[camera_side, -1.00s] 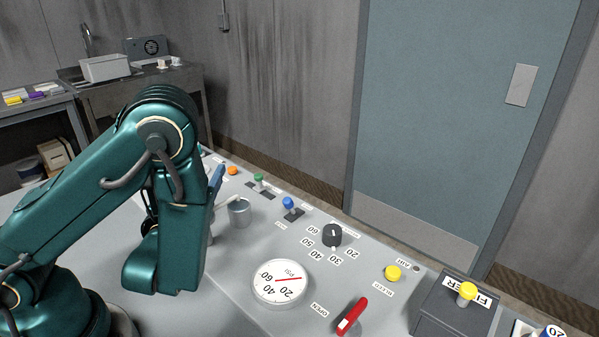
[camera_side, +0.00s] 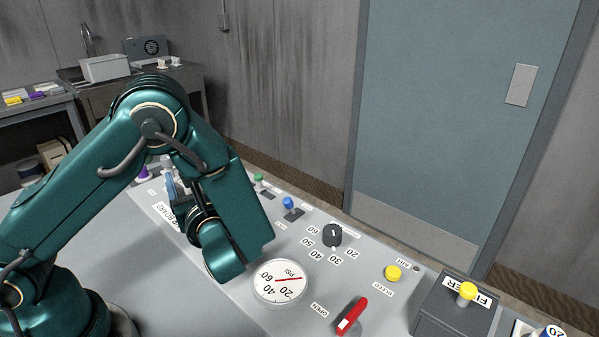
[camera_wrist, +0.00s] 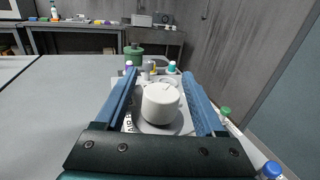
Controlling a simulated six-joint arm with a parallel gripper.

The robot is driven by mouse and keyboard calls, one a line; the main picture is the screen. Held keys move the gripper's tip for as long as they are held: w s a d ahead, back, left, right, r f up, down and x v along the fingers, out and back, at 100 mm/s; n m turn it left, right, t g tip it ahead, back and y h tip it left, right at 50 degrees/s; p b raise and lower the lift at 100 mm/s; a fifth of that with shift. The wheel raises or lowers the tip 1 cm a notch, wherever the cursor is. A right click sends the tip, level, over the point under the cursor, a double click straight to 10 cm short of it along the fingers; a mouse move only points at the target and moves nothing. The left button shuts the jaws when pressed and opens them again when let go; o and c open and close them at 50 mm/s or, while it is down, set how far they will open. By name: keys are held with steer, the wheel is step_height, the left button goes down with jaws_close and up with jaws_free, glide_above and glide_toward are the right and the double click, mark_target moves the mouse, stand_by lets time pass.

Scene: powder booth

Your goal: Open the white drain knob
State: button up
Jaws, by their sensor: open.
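A round white knob (camera_wrist: 161,102) with a thin line on its top stands on a grey round base in the wrist view. My gripper (camera_wrist: 160,74) is open, with one blue finger on each side of the knob. Gaps show between the fingers and the knob, and I cannot tell their height relative to it. In the side view my arm hides the knob and most of my gripper. Only part of a blue finger (camera_side: 171,187) shows there, at the left of the panel. The drain label cannot be read.
Beyond the knob are a green pot (camera_wrist: 134,53) and small coloured parts. Along the panel stand a green knob (camera_side: 259,178), a blue knob (camera_side: 289,202), a black dial (camera_side: 332,235), a gauge (camera_side: 281,283), a red lever (camera_side: 352,316) and a yellow button (camera_side: 393,272).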

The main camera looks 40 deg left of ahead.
steer(key=n+g, duration=0.1)
steer(key=g, duration=0.1)
steer(key=n+g+y, duration=0.1)
steer(key=n+g, duration=0.1)
steer(key=shift+s+g, duration=0.4)
steer(key=d, duration=1.2)
steer(key=s+a+r+n+g+h, duration=0.3)
steer(key=s+a+r+n+h, duration=0.45)
steer(key=s+n+h, duration=0.2)
steer(key=d+f+n+t+h, duration=0.3)
steer(key=d+n+t+h, duration=0.4)
steer(key=n, duration=0.3)
steer(key=shift+s+d+f+h, duration=0.3)
steer(key=shift+d+h, duration=0.45)
steer(key=shift+d, duration=0.15)
